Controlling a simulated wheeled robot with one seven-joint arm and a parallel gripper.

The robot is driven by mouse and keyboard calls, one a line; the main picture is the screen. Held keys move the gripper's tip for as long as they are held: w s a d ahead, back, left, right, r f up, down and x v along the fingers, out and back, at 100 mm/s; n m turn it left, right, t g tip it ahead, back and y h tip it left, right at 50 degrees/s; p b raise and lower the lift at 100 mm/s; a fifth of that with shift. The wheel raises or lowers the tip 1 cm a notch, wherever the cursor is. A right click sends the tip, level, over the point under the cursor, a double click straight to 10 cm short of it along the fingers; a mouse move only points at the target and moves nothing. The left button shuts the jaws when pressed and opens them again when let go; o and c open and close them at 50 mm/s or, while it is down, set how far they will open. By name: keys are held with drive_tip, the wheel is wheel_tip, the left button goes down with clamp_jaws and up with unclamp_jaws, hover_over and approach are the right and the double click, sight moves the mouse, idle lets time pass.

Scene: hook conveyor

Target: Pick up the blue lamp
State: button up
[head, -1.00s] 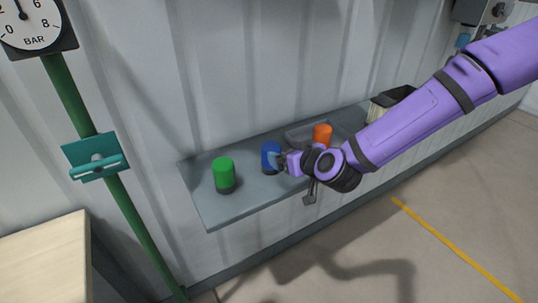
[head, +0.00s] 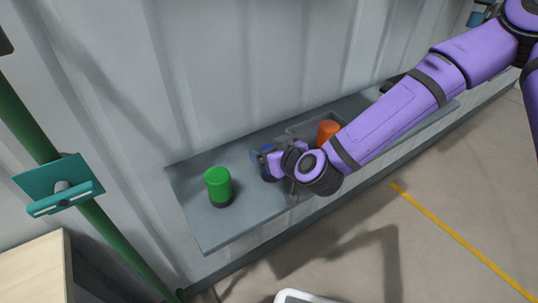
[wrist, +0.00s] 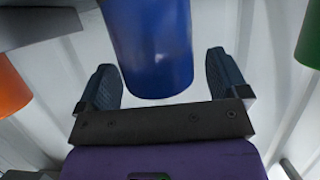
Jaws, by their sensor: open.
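The blue lamp (wrist: 150,45) is a blue cylinder that stands on the grey shelf (head: 225,233). In the head view only a sliver of the blue lamp (head: 267,149) shows behind my gripper (head: 270,164). In the wrist view my gripper (wrist: 163,85) is open, with one dark finger on each side of the lamp. The lamp's rounded end lies between the fingers, with a gap visible on both sides. I cannot tell how deep between the fingers it sits.
A green lamp (head: 218,184) stands to the left on the shelf. An orange lamp (head: 328,132) stands to the right, by a grey tray (head: 297,131). A corrugated wall rises behind. A green pipe (head: 38,135) with a teal bracket (head: 58,187) is at left.

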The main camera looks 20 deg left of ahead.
drive_tip(key=c, duration=1.1)
drive_tip(key=shift+c, duration=0.2)
